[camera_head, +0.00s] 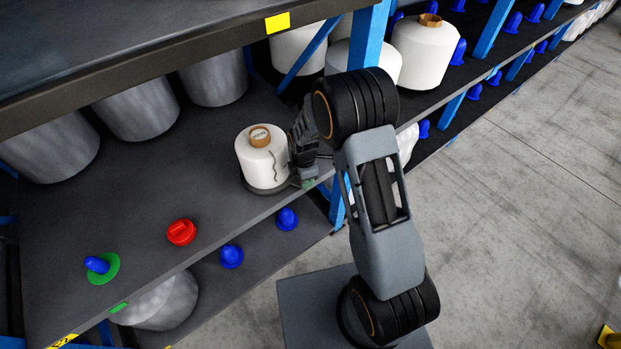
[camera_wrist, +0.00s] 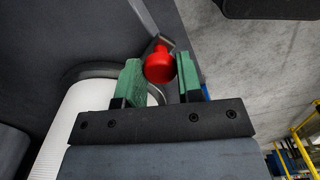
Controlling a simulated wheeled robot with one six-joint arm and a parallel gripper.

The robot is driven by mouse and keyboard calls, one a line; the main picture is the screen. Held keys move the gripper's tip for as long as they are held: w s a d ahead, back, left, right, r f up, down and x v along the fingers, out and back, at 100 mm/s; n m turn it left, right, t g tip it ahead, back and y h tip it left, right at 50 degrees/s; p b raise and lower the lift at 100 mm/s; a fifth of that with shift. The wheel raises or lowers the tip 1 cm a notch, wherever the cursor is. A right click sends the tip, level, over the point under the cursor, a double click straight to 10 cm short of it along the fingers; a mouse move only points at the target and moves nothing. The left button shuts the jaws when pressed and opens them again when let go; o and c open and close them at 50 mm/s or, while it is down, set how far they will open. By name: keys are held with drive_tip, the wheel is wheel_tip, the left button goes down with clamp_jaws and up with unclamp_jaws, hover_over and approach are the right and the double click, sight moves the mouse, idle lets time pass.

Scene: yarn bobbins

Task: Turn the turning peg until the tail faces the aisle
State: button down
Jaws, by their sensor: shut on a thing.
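A white yarn bobbin (camera_head: 257,166) with a tan core stands upright on the dark round base of the turning peg (camera_head: 262,190), near the shelf's front edge. A dark wavy tail (camera_head: 275,168) hangs down the bobbin's right side as seen in the head view. My gripper (camera_head: 306,182) is low, just right of the bobbin. In the wrist view my gripper (camera_wrist: 160,78) has its green fingers shut on a red knob (camera_wrist: 159,64), next to a grey bar. The bobbin's white side (camera_wrist: 78,110) shows at left there, partly hidden by my gripper.
A red peg (camera_head: 181,232) and a blue peg on a green disc (camera_head: 102,266) are on the same shelf (camera_head: 150,190). Grey bobbins (camera_head: 138,112) stand behind. A blue upright (camera_head: 338,205) rises close to my gripper. The aisle floor (camera_head: 520,180) is open at right.

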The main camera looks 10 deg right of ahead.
drive_tip(key=shift+w+d, duration=0.1)
drive_tip(key=shift+w, duration=0.15)
idle(0.4)
drive_tip(key=c, duration=0.8)
unclamp_jaws()
wheel_tip(320, 180, up, 14)
drive_tip(key=shift+f+p, duration=0.1)
drive_tip(key=shift+p, duration=0.25)
